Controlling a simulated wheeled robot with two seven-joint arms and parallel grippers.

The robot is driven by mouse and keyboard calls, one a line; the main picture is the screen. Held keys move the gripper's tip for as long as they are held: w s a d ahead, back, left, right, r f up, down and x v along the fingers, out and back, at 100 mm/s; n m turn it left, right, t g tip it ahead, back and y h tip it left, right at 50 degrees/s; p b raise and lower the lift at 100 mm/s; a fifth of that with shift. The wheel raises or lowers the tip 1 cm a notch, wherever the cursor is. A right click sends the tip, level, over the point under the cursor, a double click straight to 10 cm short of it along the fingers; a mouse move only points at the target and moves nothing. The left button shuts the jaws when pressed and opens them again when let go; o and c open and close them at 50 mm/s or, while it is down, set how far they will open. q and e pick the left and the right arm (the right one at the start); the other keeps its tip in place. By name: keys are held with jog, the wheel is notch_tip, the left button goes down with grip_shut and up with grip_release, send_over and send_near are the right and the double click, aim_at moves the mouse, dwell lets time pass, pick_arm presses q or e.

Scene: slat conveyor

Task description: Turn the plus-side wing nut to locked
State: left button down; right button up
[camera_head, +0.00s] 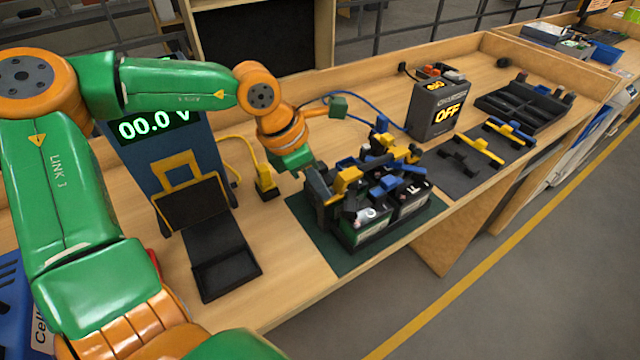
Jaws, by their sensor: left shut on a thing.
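A dark battery assembly (358,236) with green edges stands on a green mat (425,215). Yellow and blue parts, such as a yellow piece (347,176) and a blue piece (388,183), sit on top. My left gripper (316,190) reaches down from above at the assembly's left end. It is shut on a small part there, taken to be the wing nut. The fingers and neighbouring parts hide that part, so its turn angle cannot be told. Which terminal is plus cannot be read clearly. My right gripper is not in view.
A meter reading 00.0 V (153,124) stands left, behind a black open tray (228,275). A grey box marked OFF (440,108) stands behind right. A yellow-and-black bar (480,147) and a black rack (520,103) lie farther right. Bare bench lies in front of the tray.

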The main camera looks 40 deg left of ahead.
pick_arm(q)
jog(key=m+g+h, duration=0.1)
jog(key=m, duration=0.3)
jog(key=shift+w+a+b, duration=0.1)
jog(key=shift+w+b, duration=0.1)
jog(key=shift+b, duration=0.2)
jog(key=m+g, duration=0.1)
jog(key=m, duration=0.3)
jog(key=shift+w+g+h, duration=0.1)
jog(key=shift+g+h, duration=0.2)
jog(key=shift+g, duration=0.1)
jog(key=m+g, duration=0.1)
jog(key=m, duration=0.2)
jog(key=shift+w+m, duration=0.1)
jog(key=shift+m, duration=0.2)
jog(key=shift+w+m+g, duration=0.1)
jog(key=shift+m+g, duration=0.6)
jog(key=shift+m, duration=0.9)
jog(key=c, duration=1)
grip_release()
